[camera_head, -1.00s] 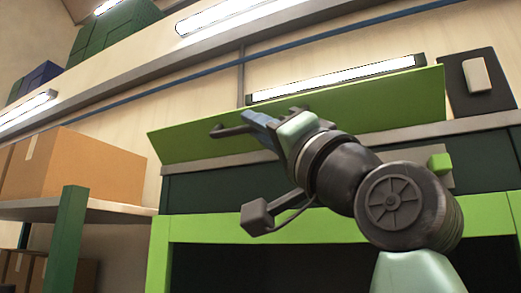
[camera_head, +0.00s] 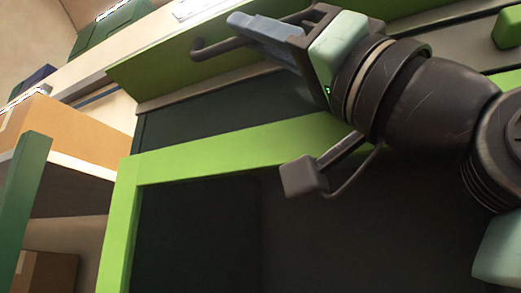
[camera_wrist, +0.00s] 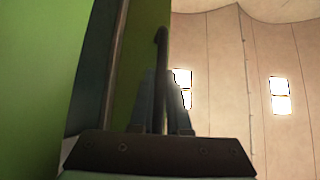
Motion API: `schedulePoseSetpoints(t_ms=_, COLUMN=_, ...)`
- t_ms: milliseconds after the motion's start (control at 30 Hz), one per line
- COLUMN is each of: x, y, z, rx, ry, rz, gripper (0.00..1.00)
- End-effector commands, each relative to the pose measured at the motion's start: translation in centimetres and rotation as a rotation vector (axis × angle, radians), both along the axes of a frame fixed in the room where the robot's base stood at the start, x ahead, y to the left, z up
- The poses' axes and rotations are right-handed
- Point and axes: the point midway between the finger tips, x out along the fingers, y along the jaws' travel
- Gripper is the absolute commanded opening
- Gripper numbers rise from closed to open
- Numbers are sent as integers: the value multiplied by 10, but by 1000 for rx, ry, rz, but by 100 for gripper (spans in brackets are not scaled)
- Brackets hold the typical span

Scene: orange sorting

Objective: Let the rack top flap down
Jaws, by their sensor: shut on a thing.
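The rack's top flap (camera_head: 150,72) is a long bright green panel standing out at a slant above the dark upper part of the rack. A dark bar handle (camera_head: 213,47) is fixed to its face. My gripper (camera_head: 250,28) is shut on this handle, its blue-grey fingers pointing left in the head view. In the wrist view, the handle (camera_wrist: 163,75) runs up from between the fingers, beside the flap's shaded face (camera_wrist: 138,50). The fingers hide part of the handle, and the flap's right end is hidden behind my gripper or out of frame.
The rack's green front frame (camera_head: 122,225) surrounds a dark opening below the flap. At the left, a shelf with a green post (camera_head: 20,195) carries a cardboard box (camera_head: 75,135); another box (camera_head: 45,275) is lower down. A green block (camera_head: 508,28) shows at the upper right.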

Motion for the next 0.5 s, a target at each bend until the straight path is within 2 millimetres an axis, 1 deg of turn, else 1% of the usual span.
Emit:
schedulePoseSetpoints(t_ms=333, x=1, y=0, z=-1, rx=-3, ry=2, rz=-2, gripper=0)
schedulePoseSetpoints(t_ms=367, x=1, y=0, z=-1, rx=-3, ry=2, rz=-2, gripper=18)
schedulePoseSetpoints(t_ms=500, x=1, y=0, z=-1, rx=-2, ry=2, rz=-1, gripper=44)
